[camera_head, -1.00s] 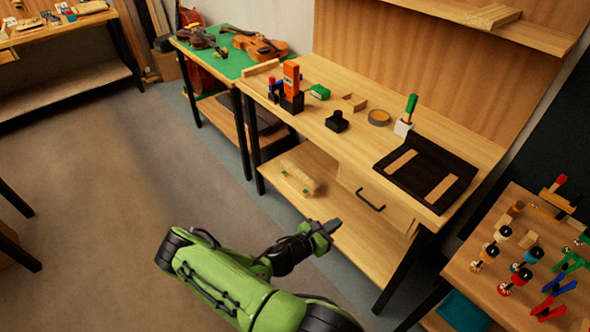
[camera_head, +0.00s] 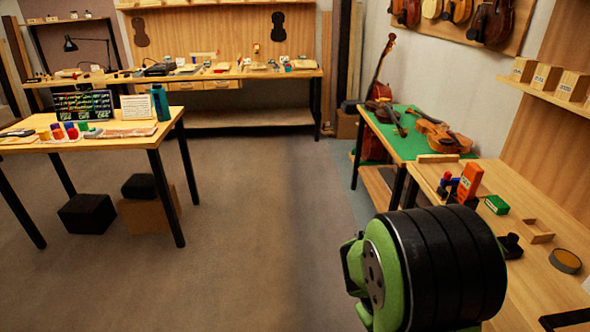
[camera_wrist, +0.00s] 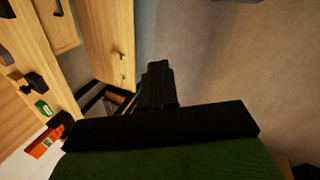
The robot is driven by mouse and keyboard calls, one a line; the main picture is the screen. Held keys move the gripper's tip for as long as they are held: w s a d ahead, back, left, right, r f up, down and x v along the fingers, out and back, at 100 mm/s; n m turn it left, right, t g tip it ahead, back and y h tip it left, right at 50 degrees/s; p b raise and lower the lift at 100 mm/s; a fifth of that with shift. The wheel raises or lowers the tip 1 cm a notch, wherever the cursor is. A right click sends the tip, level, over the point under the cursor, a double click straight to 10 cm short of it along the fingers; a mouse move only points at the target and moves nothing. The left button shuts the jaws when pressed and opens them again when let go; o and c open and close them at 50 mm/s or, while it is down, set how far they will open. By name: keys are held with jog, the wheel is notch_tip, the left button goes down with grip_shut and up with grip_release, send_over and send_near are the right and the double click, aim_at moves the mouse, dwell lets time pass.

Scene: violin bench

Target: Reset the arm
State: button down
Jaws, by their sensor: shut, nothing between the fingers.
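My gripper (camera_wrist: 158,84) shows in the wrist view as black fingers closed together, with nothing between them. It hangs over open space beside the wooden workbench (camera_wrist: 62,70), with grey floor past it. In the head view a large green and black link of my arm fills the lower right, and my gripper is not visible there. The arm covers part of the workbench (camera_head: 545,285) in that view.
The workbench holds an orange box (camera_head: 469,182), a green box (camera_head: 497,204) and a round tin (camera_head: 565,261). A green-topped table (camera_head: 405,147) with violins stands behind it. A wooden table (camera_head: 100,142) stands left. The middle floor (camera_head: 260,220) is clear.

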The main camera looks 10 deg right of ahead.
jog(key=s+a+r+t+y, duration=0.2)
jog(key=s+a+r, duration=0.3)
jog(key=r, duration=0.3)
jog(key=s+a+r+m+t+y, duration=0.1)
jog(key=s+a+r+t+y, duration=0.1)
jog(key=s+a+r, duration=0.3)
notch_tip(320, 180, up, 4)
jog(key=a+t, duration=0.1)
jog(key=a, duration=0.1)
jog(key=shift+a+f+t, duration=0.15)
jog(key=shift+a+t, duration=0.25)
